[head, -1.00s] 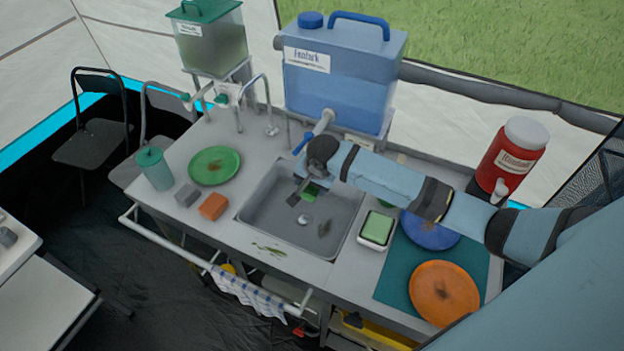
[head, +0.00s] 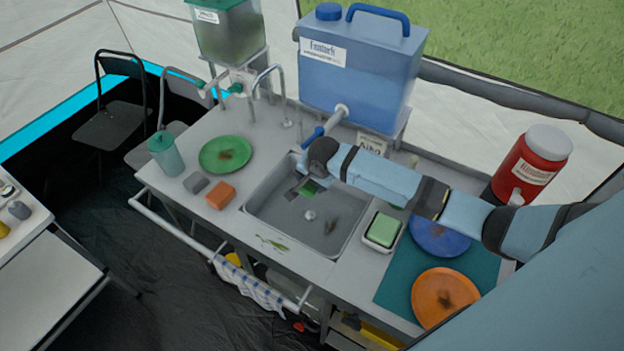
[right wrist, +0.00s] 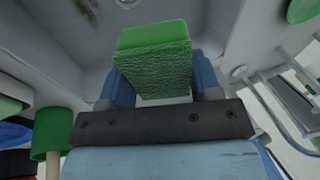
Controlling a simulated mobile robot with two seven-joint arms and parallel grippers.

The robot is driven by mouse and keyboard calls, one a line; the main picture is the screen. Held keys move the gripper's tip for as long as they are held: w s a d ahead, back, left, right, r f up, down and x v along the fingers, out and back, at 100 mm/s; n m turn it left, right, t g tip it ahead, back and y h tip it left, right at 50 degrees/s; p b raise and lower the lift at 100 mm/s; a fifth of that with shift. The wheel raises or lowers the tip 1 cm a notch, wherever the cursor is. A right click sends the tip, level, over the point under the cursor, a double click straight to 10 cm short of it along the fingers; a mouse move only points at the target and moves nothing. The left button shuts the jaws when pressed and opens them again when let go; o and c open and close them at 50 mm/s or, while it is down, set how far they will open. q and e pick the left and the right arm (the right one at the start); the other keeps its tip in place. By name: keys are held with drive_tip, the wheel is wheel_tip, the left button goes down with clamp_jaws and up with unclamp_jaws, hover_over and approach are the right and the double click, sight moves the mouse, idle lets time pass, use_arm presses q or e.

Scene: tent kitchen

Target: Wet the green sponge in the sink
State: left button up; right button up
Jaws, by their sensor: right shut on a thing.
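The green sponge (head: 309,188) is at the back of the grey sink (head: 275,213), mostly hidden by my right arm. My right gripper (head: 304,186) reaches down into the sink and is shut on it. In the right wrist view the sponge (right wrist: 153,62) sits between the two blue fingers and sticks out past them. The blue water jug's tap (head: 340,113), with a blue lever, is just above and behind my right wrist. No water stream is visible. My left gripper is not in view.
Another green sponge (head: 384,228) lies in a white dish right of the sink. A blue plate (head: 452,238) and an orange plate (head: 445,297) lie on a teal mat. An orange sponge (head: 220,195) and a green plate (head: 225,154) are on the left. A red jug (head: 530,160) stands at right.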

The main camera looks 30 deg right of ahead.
sight(312, 187)
wheel_tip(312, 187, down, 10)
drive_tip(key=b, duration=0.6)
idle(0.7)
wheel_tip(312, 187, up, 7)
drive_tip(key=p, duration=0.7)
drive_tip(key=shift+f, duration=0.15)
wheel_tip(312, 187, up, 2)
drive_tip(key=p, duration=0.3)
